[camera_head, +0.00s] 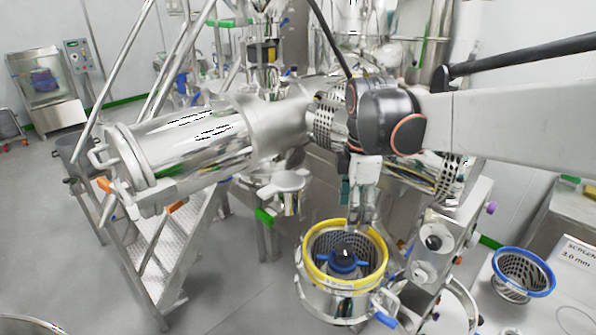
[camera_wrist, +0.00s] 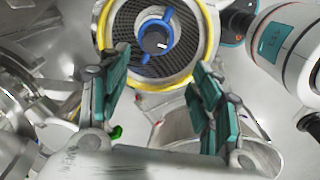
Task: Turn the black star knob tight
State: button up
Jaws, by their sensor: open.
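The black knob (camera_head: 344,251) sits at the centre of a blue bladed piece (camera_head: 343,265), inside a perforated basket with a yellow rim (camera_head: 312,274). In the wrist view, the knob (camera_wrist: 155,41) shows with a pale mark on its top, beyond my fingertips. My gripper (camera_head: 359,212) hangs above the far side of the basket, pointing down. In the wrist view, my gripper (camera_wrist: 160,72) is open and empty, its two green-padded fingers wide apart. The knob lies between their lines but apart from them. Its star shape is too small to make out.
A blue-rimmed perforated basket (camera_head: 522,273) stands on the surface at right, next to a screen label sign (camera_head: 577,258). A steel panel with round dials (camera_head: 434,243) stands close right of the yellow-rimmed basket. A large steel cylinder (camera_head: 190,145) and stairs (camera_head: 150,255) fill the left.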

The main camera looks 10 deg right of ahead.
aim_at(344, 248)
jog(key=shift+n, duration=0.5)
jog(key=f, duration=0.4)
jog(key=w+f, duration=0.1)
jog(key=f, duration=0.8)
jog(key=shift+w+a, duration=0.1)
jog(key=shift+w, duration=0.15)
jog(key=c, duration=1.1)
